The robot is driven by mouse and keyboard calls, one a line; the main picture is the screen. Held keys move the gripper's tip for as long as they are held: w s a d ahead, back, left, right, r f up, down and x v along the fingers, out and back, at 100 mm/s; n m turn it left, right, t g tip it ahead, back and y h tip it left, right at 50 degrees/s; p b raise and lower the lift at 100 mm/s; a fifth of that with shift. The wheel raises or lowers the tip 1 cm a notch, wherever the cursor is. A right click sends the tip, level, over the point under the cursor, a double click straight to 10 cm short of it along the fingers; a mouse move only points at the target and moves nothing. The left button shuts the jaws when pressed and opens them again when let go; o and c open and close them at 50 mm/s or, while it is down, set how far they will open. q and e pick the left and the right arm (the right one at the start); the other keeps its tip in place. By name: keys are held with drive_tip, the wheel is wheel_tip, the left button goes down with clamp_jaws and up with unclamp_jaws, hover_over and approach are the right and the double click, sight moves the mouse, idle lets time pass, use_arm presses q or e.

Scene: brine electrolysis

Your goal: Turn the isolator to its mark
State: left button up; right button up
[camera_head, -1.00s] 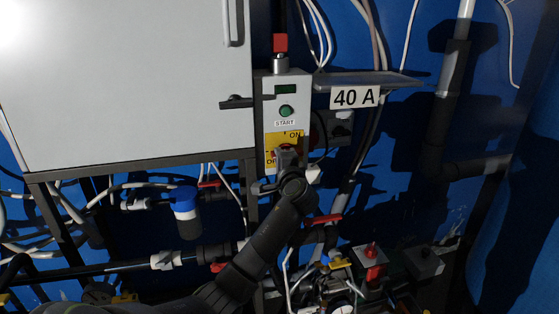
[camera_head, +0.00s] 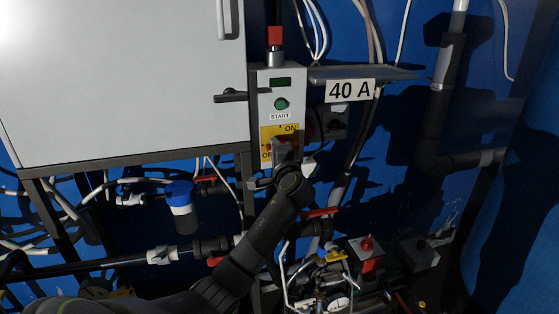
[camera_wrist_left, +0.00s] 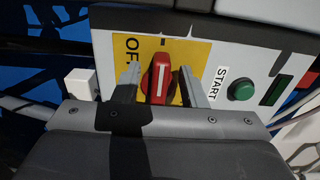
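The isolator is a red knob with a white line (camera_wrist_left: 159,80) on a yellow plate (camera_wrist_left: 195,55), on the grey control box (camera_head: 266,103). My left gripper (camera_head: 286,150) is in front of the plate. In the left wrist view its two fingers (camera_wrist_left: 160,84) stand on either side of the knob, open, with a narrow gap visible on each side. The white line runs up and down in that view. "ON" is hidden there. My right gripper is not in view.
A green START button (camera_head: 281,104) sits above the plate. A shelf edge with a "40 A" label (camera_head: 350,91) juts out at right. The white cabinet (camera_head: 120,80) stands at left. Red-handled valves (camera_head: 320,212), pipes and cables crowd the space below.

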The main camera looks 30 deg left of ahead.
use_arm(q)
drive_tip(key=b+v, duration=0.2)
drive_tip(key=v, duration=1.5)
drive_tip(key=shift+b, duration=0.4)
drive_tip(key=shift+s, duration=0.15)
